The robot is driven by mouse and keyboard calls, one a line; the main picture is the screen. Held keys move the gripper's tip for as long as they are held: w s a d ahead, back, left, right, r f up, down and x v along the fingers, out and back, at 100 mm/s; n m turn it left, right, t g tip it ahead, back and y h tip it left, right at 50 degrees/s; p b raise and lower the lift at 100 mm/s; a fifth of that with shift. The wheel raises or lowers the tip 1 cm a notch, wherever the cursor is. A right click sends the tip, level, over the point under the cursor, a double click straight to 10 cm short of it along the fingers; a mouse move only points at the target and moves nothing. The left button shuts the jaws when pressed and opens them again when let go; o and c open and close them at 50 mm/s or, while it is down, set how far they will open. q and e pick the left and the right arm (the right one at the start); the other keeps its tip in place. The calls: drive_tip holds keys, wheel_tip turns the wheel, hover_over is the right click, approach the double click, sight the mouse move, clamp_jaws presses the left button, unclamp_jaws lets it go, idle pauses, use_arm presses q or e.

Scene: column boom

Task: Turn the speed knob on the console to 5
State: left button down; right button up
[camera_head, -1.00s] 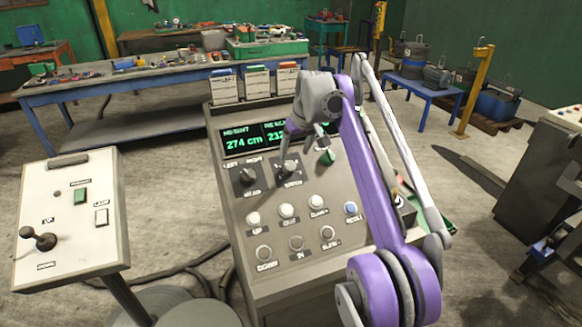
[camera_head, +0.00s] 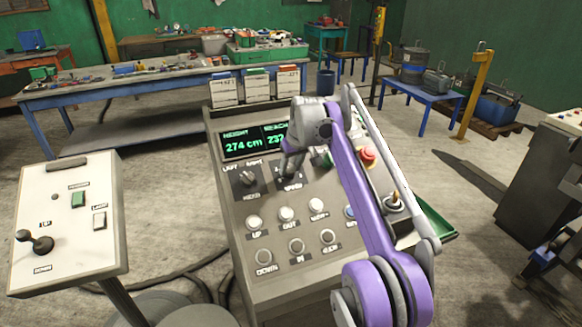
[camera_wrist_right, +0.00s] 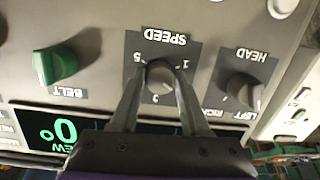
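The console (camera_head: 300,215) stands in front of me with a sloped grey panel. The dark round speed knob (camera_wrist_right: 160,75) sits on a black plate labelled SPEED, with 1, 3 and 5 marked around it. My right gripper (camera_head: 287,172) is down at this knob. In the right wrist view the two fingers of my right gripper (camera_wrist_right: 159,78) lie on either side of the knob, close to it. I cannot tell whether they press on it. Where the knob points is not clear. In the head view the gripper mostly hides the knob. My left gripper is not in view.
The black head knob (camera_head: 248,180) is beside the speed knob, and the green belt knob (camera_wrist_right: 57,64) is on its other side. Several push buttons lie below. A red button (camera_head: 369,157) and a joystick (camera_head: 394,203) are at the console's right. A white control box (camera_head: 68,225) stands left.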

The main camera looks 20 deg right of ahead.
clamp_jaws()
